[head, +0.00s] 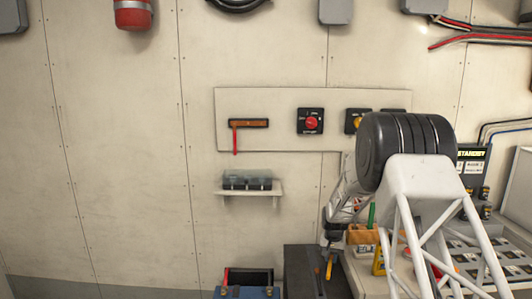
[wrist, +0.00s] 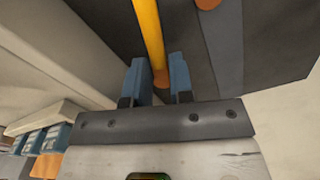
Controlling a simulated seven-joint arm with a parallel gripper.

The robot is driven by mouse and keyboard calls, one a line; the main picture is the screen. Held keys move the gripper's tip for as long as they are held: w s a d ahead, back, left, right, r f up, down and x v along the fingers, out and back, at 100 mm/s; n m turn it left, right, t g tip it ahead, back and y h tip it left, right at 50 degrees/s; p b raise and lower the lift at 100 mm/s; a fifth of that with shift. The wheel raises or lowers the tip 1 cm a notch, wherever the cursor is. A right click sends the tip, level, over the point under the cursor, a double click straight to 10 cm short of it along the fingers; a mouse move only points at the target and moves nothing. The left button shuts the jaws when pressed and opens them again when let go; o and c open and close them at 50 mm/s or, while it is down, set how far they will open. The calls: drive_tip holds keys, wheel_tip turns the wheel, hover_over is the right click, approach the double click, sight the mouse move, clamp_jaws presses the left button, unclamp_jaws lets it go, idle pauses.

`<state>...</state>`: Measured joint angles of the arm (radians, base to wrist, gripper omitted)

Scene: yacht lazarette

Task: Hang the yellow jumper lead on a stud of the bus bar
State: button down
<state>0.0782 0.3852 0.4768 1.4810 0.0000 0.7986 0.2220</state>
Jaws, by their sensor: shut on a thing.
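The bus bar (head: 252,123) is a short copper-brown strip on a pale panel on the wall. A red lead (head: 235,140) hangs down from its left end. Its single studs are too small to tell apart. The yellow jumper lead (head: 329,268) hangs below my gripper (head: 329,248) in the head view, low and to the right of the bus bar. In the wrist view the lead (wrist: 147,35) runs between the blue fingers of my gripper (wrist: 159,82), which are shut on it near a copper-coloured end. The lead is well apart from the bus bar.
A dark box (head: 303,272) stands beside my gripper. A small wall shelf (head: 250,193) holding dark bins sits below the bus bar. A blue-and-black case (head: 247,291) is at the bottom. Rotary switches (head: 311,122) share the panel.

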drive_tip(key=shift+a, duration=0.15)
drive_tip(key=a, duration=0.7)
drive_tip(key=shift+w+a+r, duration=0.1)
drive_tip(key=shift+a+r, duration=0.15)
drive_tip(key=shift+a, duration=0.05)
drive_tip(key=shift+n+t, duration=0.7)
drive_tip(key=shift+n, duration=0.1)
drive_tip(key=a+r, duration=0.1)
drive_tip(key=w+a+r, duration=0.1)
drive_tip(key=a, duration=0.1)
drive_tip(key=a+r, duration=0.1)
drive_tip(key=a, duration=0.1)
drive_tip(key=shift+w+a+r, duration=0.15)
drive_tip(key=shift+w+r, duration=0.15)
drive_tip(key=shift+w, duration=0.1)
drive_tip(key=shift+w+a+r+n+t+y, duration=0.7)
drive_tip(key=shift+a+r+t, duration=0.8)
drive_tip(key=shift+a+r, duration=2.15)
drive_tip(key=shift+w+a+r+n+t+y, duration=0.25)
drive_tip(key=shift+a+r+n+t, duration=1.05)
drive_tip(key=shift+a+r, duration=2.25)
drive_tip(key=shift+w+a+r+n+t+y, duration=0.5)
drive_tip(key=shift+a+r+t, duration=1.2)
drive_tip(key=shift+a+r, duration=1.95)
drive_tip(key=shift+s+d+r, duration=0.1)
drive_tip(key=shift+r, duration=0.1)
drive_tip(key=shift+r, duration=0.25)
drive_tip(key=shift+r+t, duration=0.5)
drive_tip(key=shift+r, duration=0.15)
